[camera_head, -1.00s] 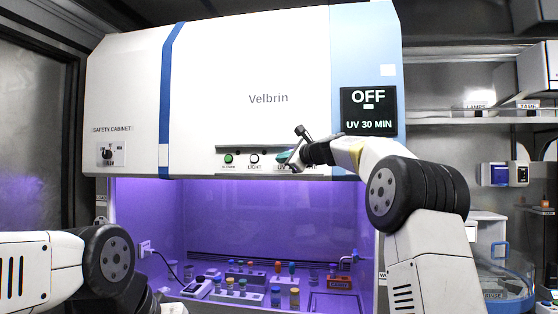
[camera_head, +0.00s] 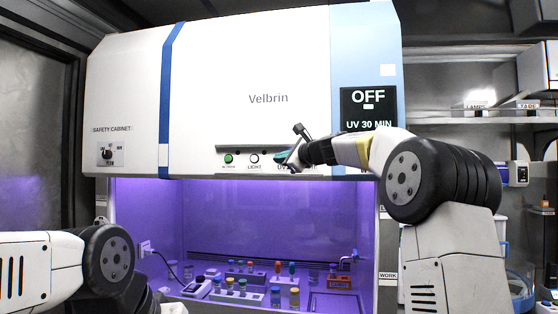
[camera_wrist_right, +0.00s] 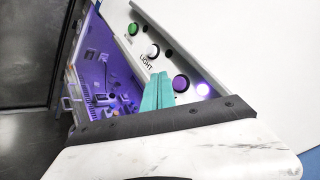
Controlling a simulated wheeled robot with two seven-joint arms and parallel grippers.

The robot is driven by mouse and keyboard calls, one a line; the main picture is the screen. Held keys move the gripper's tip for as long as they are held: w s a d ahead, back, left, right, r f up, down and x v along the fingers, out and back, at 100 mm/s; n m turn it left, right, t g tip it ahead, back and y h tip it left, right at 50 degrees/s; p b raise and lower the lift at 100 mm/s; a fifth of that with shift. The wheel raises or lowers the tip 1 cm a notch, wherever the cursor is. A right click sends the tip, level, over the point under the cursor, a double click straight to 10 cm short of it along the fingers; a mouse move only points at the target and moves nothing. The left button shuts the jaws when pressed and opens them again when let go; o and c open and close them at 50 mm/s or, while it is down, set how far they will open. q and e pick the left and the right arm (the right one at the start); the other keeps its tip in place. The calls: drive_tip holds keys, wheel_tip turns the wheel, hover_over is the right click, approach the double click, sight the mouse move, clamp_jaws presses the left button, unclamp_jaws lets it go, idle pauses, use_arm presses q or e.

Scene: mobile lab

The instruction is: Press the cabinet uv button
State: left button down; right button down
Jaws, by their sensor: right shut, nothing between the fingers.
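The white safety cabinet (camera_head: 265,70) fills the middle of the head view, with a row of controls along its lower front edge. The UV label (camera_head: 281,168) there is partly covered by my right gripper (camera_head: 283,157). In the right wrist view a purple button (camera_wrist_right: 181,83) with a dark ring sits beside the teal fingertips of my right gripper (camera_wrist_right: 159,76). The fingers are shut and empty, at the panel between the white LIGHT button (camera_wrist_right: 152,50) and the purple one. Whether they touch the panel I cannot tell. My left gripper is not visible; only its arm shows.
A green button (camera_head: 228,158) is left of the LIGHT button (camera_head: 254,158). The display (camera_head: 368,98) reads OFF, UV 30 MIN. Racks with vials (camera_head: 238,297) stand in the violet-lit bay below.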

drive_tip(key=shift+s+a, duration=0.15)
drive_tip(key=shift+s, duration=0.65)
drive_tip(key=shift+s+a, duration=0.15)
drive_tip(key=shift+s, duration=0.6)
drive_tip(key=s+d+f+n+g+h, duration=0.2)
drive_tip(key=s+f+n, duration=0.4)
drive_tip(key=s+f, duration=0.5)
drive_tip(key=s+d+f+n+g+h, duration=0.2)
drive_tip(key=s+d+f+n, duration=0.3)
drive_tip(key=s+f, duration=0.6)
drive_tip(key=s+d+f+n+g+h, duration=0.3)
drive_tip(key=s+f+n, duration=0.6)
drive_tip(key=s, duration=1.1)
drive_tip(key=shift+s+d+f+g, duration=0.25)
drive_tip(key=shift+d+f+g, duration=0.3)
drive_tip(key=shift+f, duration=0.4)
